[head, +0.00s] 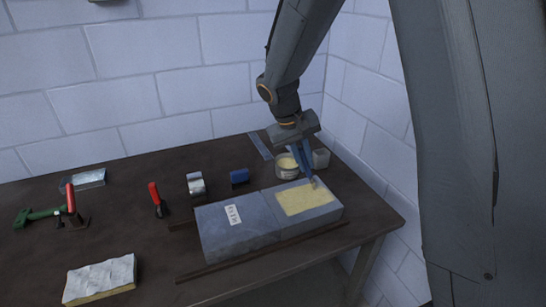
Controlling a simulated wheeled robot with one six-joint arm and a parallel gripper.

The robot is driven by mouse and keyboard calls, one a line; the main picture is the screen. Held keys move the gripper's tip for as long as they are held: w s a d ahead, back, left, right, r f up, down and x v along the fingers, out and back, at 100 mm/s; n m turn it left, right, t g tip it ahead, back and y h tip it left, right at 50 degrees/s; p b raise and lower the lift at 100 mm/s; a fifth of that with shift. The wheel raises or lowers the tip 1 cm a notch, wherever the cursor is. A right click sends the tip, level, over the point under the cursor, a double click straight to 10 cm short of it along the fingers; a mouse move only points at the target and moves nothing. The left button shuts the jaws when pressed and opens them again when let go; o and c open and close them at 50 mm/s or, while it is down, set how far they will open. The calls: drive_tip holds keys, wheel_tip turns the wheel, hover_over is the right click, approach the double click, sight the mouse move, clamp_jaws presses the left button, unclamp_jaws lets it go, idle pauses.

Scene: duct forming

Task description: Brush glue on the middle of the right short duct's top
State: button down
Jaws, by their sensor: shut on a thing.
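Two grey short ducts lie end to end on the table. The right short duct (321,216) has a pale yellow glue patch (304,199) over much of its top. The left short duct (236,233) carries a white label and shows no yellow on its top. An open glue pot (286,167) with yellow contents stands just behind the right duct.
A silver tape roll (196,186), blue block (239,177), red-handled tool (157,199) and green clamp (42,216) lie left. Insulation (100,279) lies front left. A rail (260,253) runs before the ducts. Walls close behind and right.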

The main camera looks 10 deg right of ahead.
drive_tip(key=shift+w+d, duration=0.25)
drive_tip(key=shift+d, duration=0.7)
drive_tip(key=shift+w+d, duration=0.25)
drive_tip(key=shift+d, duration=0.7)
wheel_tip(320, 180, up, 8)
drive_tip(key=p, duration=0.5)
drive_tip(key=shift+d, duration=0.15)
